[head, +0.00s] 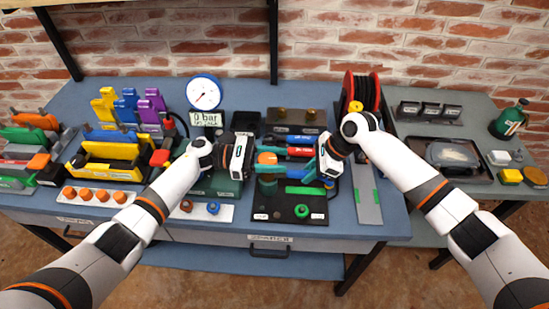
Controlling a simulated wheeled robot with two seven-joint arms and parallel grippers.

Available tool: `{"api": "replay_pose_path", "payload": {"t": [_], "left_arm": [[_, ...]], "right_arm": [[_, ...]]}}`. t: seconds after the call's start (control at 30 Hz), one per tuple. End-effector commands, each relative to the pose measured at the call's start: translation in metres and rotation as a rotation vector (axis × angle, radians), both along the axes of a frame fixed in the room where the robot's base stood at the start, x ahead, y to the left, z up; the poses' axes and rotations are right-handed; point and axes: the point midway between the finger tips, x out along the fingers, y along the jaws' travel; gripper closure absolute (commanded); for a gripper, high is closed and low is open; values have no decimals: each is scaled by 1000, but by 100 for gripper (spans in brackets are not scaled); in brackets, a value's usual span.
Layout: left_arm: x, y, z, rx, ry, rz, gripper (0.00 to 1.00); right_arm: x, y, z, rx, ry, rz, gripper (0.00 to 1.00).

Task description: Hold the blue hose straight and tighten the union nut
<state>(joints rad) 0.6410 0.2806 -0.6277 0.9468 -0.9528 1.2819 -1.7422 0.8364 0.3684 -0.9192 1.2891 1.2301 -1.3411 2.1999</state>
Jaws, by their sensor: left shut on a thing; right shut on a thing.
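My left gripper (268,163) is at the middle of the bench, its teal fingers reaching right around a small orange piece (266,157). It looks shut on that piece. A blue cylinder (297,138) and a red one lie just behind the grippers. I cannot tell for certain which blue part is the hose. The union nut is not clearly distinguishable; the grippers hide much here.
A gauge (204,93) stands above a display (206,119) reading 0 bar. A red hose reel (362,92) stands at the back. A green ring (301,211) lies on the black board.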

Motion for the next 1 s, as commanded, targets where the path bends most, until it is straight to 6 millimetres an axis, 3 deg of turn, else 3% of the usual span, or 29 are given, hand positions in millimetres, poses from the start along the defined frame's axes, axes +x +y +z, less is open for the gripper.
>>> {"api": "replay_pose_path", "payload": {"t": [0.33, 0.37, 0.47, 0.77, 1.0], "left_arm": [[0, 1, -1, 3, 1, 1, 78], [0, 1, -1, 3, 1, 2, 51], [0, 1, -1, 3, 1, 1, 34], [0, 0, 1, 1, 0, 0, 34], [0, 1, 32, 2, -5, -1, 34]], "right_arm": [[1, 0, 1, 2, -2, 0, 96], [1, 0, 1, 2, -2, 0, 96], [1, 0, 1, 2, -2, -1, 96], [1, 0, 1, 2, -2, -2, 96], [1, 0, 1, 2, -2, -2, 96]]}}
